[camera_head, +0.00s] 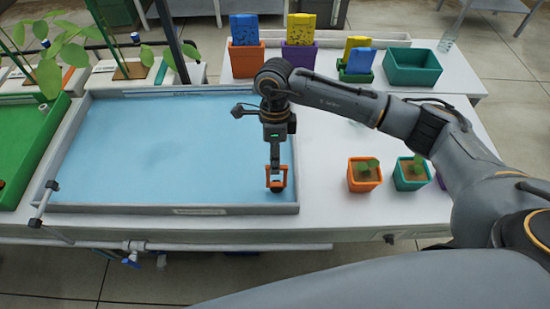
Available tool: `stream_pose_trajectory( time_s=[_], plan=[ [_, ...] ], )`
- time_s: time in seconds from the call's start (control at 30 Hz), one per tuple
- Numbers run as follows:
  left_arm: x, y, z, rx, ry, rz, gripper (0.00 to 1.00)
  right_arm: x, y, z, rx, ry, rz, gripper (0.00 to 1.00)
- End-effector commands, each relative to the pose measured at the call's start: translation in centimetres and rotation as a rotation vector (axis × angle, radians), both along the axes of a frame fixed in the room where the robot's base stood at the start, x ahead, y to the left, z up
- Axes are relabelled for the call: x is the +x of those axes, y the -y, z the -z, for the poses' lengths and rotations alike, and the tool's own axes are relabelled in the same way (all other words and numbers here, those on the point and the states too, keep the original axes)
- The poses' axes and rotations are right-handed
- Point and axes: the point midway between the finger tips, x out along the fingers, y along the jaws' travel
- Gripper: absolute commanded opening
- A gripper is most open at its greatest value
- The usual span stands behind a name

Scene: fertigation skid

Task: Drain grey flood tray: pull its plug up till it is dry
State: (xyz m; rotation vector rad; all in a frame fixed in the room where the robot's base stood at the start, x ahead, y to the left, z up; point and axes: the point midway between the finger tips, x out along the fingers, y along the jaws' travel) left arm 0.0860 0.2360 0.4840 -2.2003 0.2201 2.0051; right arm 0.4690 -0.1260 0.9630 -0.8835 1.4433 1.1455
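The grey flood tray (190,209) lies on the white bench, with a flat sheet of blue water covering its floor. The plug (276,184), with an orange loop handle and a dark lower part, is at the tray's front right corner. My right gripper (275,166) points down at the handle. Its narrow fingers look closed on the top of the loop, and they hide part of it. I cannot tell whether the plug is seated or raised. My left gripper is not in view.
A green tray (25,145) sits left of the grey one. Potted seedlings in orange (364,176) and teal (410,174) pots stand to the right. A teal bin (412,68) and an orange bin (243,62) stand behind. Pipes with a blue valve (131,260) run below the front edge.

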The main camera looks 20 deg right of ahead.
Motion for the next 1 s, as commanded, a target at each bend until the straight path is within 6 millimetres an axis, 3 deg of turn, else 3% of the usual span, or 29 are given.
stream_pose_trajectory(
  time_s=[0.37,0.8,1.0],
  plan=[
    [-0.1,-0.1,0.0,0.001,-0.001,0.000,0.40,0.2,0.1,-0.7,0.000,0.001,0.001,0.36],
    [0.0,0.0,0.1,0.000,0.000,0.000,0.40,1.7,0.5,-9.2,0.000,0.002,0.001,0.36],
    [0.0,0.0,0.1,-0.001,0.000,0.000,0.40,2.1,0.6,-11.4,0.000,0.000,0.001,0.36]
  ],
)
